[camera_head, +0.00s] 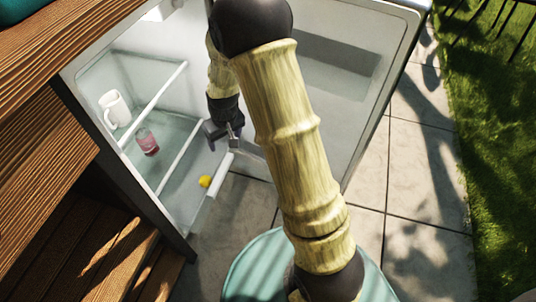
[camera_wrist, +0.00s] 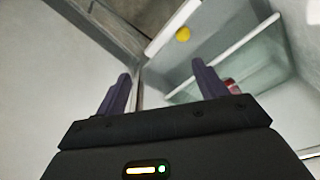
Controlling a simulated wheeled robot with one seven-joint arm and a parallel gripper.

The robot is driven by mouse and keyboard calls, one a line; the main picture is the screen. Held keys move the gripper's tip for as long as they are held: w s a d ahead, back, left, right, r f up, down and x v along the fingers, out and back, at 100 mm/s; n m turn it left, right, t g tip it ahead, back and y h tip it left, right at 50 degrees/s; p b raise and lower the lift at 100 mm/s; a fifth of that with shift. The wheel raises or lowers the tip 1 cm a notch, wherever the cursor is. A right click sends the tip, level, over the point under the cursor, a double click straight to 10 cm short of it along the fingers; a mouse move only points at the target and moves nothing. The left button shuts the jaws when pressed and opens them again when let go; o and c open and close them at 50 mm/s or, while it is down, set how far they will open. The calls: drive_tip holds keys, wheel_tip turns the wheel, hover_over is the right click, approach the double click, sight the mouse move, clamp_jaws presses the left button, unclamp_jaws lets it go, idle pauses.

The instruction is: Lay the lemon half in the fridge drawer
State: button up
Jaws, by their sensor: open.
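The lemon half (camera_head: 205,181) is a small yellow shape low in the open fridge, just inside a short white front edge (camera_head: 220,176) that looks like the drawer's front. It also shows near the top of the wrist view (camera_wrist: 182,34), between two white edges. My gripper (camera_head: 230,140) is open and empty, at the fridge opening and above the lemon half, apart from it. In the wrist view its two dark fingers (camera_wrist: 160,82) are spread with nothing between them. The drawer's floor is hard to make out.
A white mug (camera_head: 115,109) and a red bottle (camera_head: 147,142) stand on fridge shelves to the left. The open fridge door (camera_head: 340,75) is on the right. Wooden furniture (camera_head: 70,70) borders the fridge on the left. Paving (camera_head: 415,170) lies clear to the right.

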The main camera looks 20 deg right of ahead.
drive_tip(key=s+d+r+m, duration=0.1)
drive_tip(key=s+d+r, duration=0.2)
drive_tip(key=s, duration=0.6)
drive_tip(key=s+d+r+m, duration=0.2)
drive_tip(key=s+d+r, duration=0.2)
drive_tip(key=s+r, duration=0.3)
drive_tip(key=shift+s+d+r+h, duration=0.15)
drive_tip(key=shift+s+r+h, duration=0.15)
drive_tip(key=shift+s, duration=0.65)
drive_tip(key=shift+w, duration=0.1)
drive_tip(key=shift+c, duration=0.4)
